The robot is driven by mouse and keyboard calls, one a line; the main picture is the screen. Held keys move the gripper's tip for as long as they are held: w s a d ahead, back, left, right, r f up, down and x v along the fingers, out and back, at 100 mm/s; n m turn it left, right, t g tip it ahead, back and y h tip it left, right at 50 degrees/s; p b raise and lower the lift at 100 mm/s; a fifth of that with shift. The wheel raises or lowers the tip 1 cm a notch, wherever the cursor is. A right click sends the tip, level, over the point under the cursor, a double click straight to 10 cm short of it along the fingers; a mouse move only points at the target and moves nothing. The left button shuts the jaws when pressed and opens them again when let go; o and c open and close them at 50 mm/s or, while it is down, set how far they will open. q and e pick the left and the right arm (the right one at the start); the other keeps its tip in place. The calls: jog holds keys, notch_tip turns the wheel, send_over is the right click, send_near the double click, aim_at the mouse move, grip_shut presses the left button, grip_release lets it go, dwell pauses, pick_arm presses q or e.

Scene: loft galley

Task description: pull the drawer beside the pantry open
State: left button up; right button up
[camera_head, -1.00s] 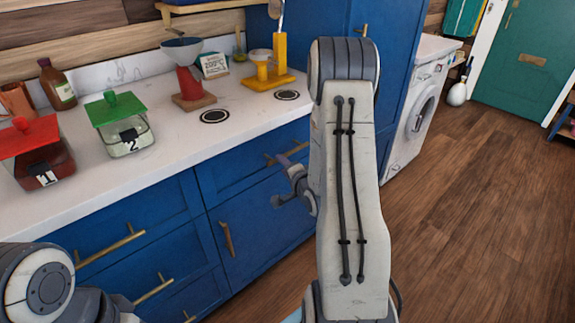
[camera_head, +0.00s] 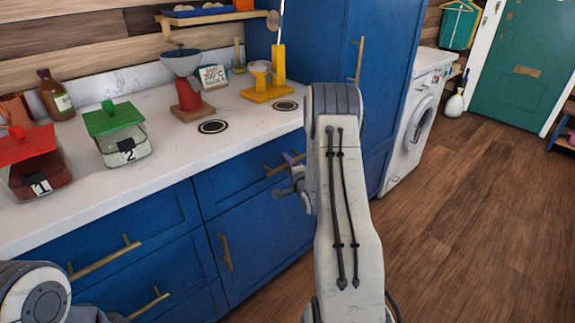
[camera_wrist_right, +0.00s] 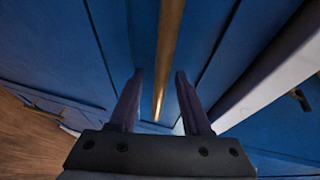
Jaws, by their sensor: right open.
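The drawer (camera_head: 243,184) is the blue top front beside the tall blue pantry cabinet (camera_head: 318,45), and it looks shut. Its brass bar handle (camera_head: 276,170) is partly covered by my right gripper (camera_head: 291,160). In the right wrist view the handle (camera_wrist_right: 168,45) runs lengthwise between the two dark fingers of my right gripper (camera_wrist_right: 160,74), which are apart. I see no clear contact, and how deep the bar sits between them is hard to tell. My right forearm hides part of the cabinet front. Of my left arm only a link shows at the lower left; its gripper is out of frame.
A blue door (camera_head: 255,240) is below. Wooden floor (camera_head: 455,230) is clear at right.

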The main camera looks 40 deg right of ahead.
jog(key=shift+w, duration=0.1)
grip_shut()
dwell(1.4)
